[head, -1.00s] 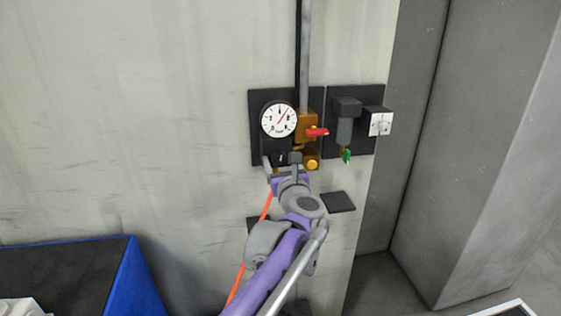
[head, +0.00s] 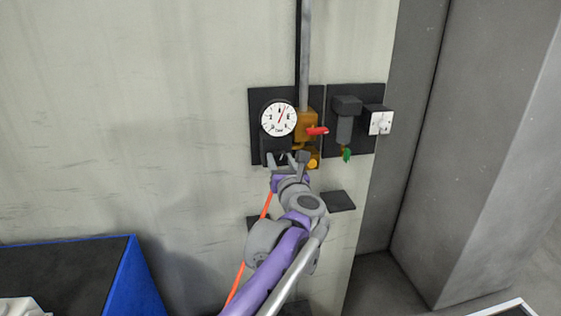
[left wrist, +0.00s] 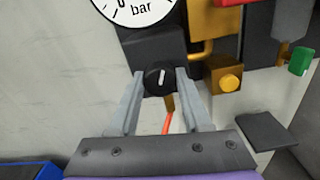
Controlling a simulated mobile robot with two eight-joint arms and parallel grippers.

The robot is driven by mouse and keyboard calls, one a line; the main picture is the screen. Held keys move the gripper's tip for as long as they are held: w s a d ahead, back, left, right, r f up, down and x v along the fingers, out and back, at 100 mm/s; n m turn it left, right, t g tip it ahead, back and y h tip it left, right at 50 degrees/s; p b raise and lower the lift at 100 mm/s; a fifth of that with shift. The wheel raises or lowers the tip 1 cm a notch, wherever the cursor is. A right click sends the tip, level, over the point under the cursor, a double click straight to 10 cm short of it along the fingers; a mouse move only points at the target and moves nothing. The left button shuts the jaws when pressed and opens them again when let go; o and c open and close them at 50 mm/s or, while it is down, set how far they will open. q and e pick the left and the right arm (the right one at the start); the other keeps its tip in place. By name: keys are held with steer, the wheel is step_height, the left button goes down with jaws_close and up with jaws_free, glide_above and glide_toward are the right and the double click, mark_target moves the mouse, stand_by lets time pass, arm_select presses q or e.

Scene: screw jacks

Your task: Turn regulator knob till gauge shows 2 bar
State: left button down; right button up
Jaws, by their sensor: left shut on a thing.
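The round white gauge (head: 279,118) is on a black wall panel, its red needle pointing up and slightly right; the numbers are too small to read in the head view. Only the lower part of the dial, with "bar", shows in the left wrist view (left wrist: 133,8). The black regulator knob (left wrist: 160,80) is just below the gauge, its white mark pointing nearly straight up. My left gripper (head: 287,158) is at the knob, with one finger on each side, shut on it; it also shows in the left wrist view (left wrist: 159,84). My right gripper is out of view.
Right of the knob are a brass fitting with a red lever (head: 317,131) and a yellow button (left wrist: 231,82). Further right are a grey unit with a green tap (head: 346,155) and a white switch (head: 380,123). A blue-edged box (head: 130,270) stands lower left.

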arm_select(q)
steer(key=m, duration=0.4)
steer(key=shift+m+b, duration=0.3)
steer(key=m, duration=0.4)
steer(key=shift+d+m+b, duration=0.1)
steer(key=shift+m+b, duration=0.2)
steer(key=shift+b, duration=0.1)
steer(key=m, duration=0.4)
steer(key=shift+f+b, duration=0.1)
steer(key=shift+b, duration=0.3)
steer(key=shift+m+b, duration=0.3)
steer(key=shift+m, duration=2)
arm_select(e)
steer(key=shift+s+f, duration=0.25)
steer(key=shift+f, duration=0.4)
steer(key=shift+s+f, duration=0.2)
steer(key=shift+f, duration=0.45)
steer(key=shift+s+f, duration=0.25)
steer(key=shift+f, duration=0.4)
arm_select(q)
steer(key=shift+c, duration=1.8)
jaws_free()
